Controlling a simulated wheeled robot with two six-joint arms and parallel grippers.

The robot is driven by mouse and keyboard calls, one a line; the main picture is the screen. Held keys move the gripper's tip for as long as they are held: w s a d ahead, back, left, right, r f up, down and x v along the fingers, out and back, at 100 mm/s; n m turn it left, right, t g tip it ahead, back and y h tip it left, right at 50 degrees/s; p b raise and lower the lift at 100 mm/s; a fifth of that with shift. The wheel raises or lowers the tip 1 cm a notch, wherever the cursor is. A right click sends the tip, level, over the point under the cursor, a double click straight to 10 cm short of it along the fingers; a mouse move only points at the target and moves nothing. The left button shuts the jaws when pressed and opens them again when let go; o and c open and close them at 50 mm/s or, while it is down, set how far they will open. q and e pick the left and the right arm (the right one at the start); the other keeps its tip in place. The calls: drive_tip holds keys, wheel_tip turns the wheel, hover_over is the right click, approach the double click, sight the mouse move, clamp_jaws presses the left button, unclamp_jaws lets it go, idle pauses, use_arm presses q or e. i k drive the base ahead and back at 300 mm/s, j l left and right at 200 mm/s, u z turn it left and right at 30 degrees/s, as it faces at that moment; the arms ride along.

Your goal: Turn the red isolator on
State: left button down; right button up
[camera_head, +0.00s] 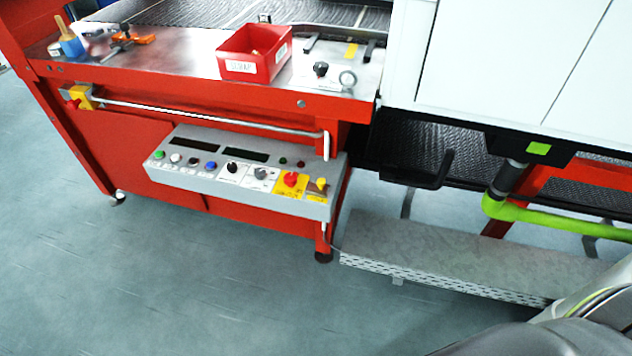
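The panel is mounted low on the front of the red machine frame. The knob is too small to tell which way its handle points. Neither of my grippers shows in the head view, and nothing covers the knob.
A yellow-plated key or switch (318,186) sits right of the isolator, and a black knob (232,167) left. A metal rail (210,116) runs above the panel. A red bin (254,54) stands on the worktop. A grey step (440,250) lies right; floor in front is clear.

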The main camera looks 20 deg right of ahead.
sight(290, 179)
drive_tip(key=i+j, duration=0.3)
drive_tip(key=i+j+z, duration=0.55)
drive_tip(key=z, duration=0.3)
drive_tip(key=j, duration=0.1)
